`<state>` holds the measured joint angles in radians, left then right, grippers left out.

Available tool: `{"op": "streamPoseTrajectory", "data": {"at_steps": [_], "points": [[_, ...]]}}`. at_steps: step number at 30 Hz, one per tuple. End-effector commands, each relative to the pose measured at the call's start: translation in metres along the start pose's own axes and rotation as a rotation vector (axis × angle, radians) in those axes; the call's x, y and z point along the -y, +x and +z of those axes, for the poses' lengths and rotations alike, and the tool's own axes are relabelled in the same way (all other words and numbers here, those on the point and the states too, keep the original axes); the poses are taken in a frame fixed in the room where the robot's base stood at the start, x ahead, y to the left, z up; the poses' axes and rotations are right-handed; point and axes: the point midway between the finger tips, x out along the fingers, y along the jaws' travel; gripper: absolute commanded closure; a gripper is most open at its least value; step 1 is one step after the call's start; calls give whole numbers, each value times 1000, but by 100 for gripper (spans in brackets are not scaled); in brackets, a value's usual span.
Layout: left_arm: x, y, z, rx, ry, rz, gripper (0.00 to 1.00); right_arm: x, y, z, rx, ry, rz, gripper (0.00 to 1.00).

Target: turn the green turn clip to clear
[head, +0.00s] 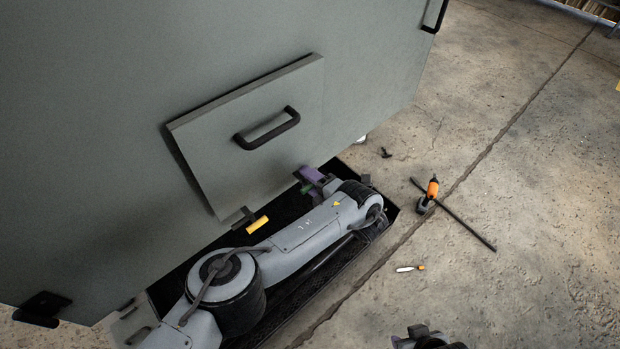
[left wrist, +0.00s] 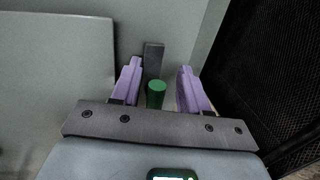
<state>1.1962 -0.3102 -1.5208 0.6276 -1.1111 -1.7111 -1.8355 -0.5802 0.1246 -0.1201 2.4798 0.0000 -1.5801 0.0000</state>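The green turn clip shows in the left wrist view as a green round knob (left wrist: 156,92) with a dark grey bar (left wrist: 153,60) extending beyond it. In the head view only a small bit of green (head: 306,188) shows, at the panel's lower right edge. My left gripper (head: 311,176) is there too, its purple fingers open. In the left wrist view the fingers (left wrist: 159,92) stand on either side of the knob, with a visible gap on each side. My right gripper (head: 418,338) is cut off at the bottom of the head view; its fingers are unclear.
A grey panel (head: 225,115) with a black handle (head: 268,130) sits on the large grey enclosure wall (head: 100,90). A yellow clip (head: 257,224) is at its lower edge.

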Motion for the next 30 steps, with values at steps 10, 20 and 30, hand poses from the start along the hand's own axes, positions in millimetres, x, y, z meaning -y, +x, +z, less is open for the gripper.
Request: {"op": "streamPoseTrajectory", "data": {"at_steps": [10, 20, 30], "points": [[-3, -7, 0, 0, 0, 3, 56, 2, -3, -1, -1, 8, -6, 57], [-3, -57, 0, 2, 1, 0, 56, 1, -16, -6, -1, 8, -6, 57], [-4, -101, 0, 2, 0, 3, 56, -1, -34, -11, 0, 0, 0, 57]]}}
